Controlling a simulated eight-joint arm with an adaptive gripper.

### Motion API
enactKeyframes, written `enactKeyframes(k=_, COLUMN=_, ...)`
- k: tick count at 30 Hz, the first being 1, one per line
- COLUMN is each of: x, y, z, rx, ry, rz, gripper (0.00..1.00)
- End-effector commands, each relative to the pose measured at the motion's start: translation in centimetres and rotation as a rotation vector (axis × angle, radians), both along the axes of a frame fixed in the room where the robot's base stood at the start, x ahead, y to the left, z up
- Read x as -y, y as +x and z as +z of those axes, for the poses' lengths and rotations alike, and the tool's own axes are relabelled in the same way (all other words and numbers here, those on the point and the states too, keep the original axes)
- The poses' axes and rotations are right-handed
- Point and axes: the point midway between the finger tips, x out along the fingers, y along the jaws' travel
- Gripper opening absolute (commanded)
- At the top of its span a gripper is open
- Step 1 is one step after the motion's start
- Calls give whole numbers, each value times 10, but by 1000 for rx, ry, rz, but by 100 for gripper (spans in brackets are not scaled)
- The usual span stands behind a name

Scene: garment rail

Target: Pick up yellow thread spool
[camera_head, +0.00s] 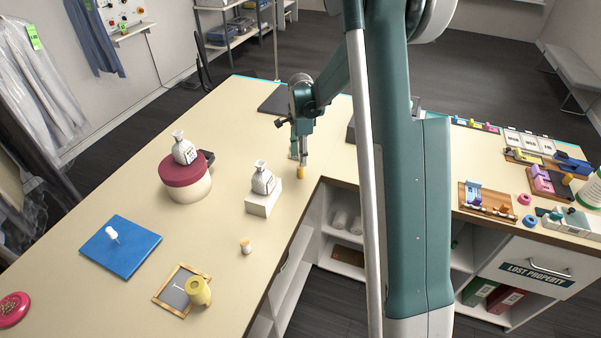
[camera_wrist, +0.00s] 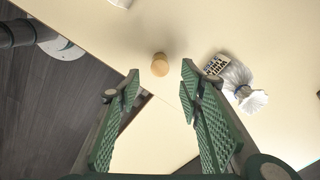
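A small yellow-orange cylinder, which looks like the yellow thread spool (camera_head: 300,172), stands on the counter near its inner corner. In the wrist view the spool (camera_wrist: 159,65) stands ahead of my fingertips, roughly centred between them; its thread is too small to make out. My gripper (camera_head: 299,158) points down just above it in the head view. In the wrist view my gripper (camera_wrist: 160,80) is open, with its two green pads wide apart and nothing between them.
A small cork-topped jar (camera_head: 245,246) and a yellow roll (camera_head: 198,291) on a framed slate (camera_head: 176,294) are nearer. The counter edge drops off beside the spool.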

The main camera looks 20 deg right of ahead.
Motion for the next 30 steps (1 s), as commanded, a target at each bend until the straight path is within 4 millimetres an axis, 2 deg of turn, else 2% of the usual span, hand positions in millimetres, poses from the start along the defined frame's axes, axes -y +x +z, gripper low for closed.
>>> enactKeyframes(k=7, x=0, y=0, z=-18, rx=0, ry=0, rz=0, gripper=37)
enactKeyframes(k=23, x=0, y=0, z=-25, rx=0, ry=0, rz=0, gripper=37)
enactKeyframes(k=30, x=-1, y=0, z=-42, rx=0, ry=0, rz=0, gripper=37)
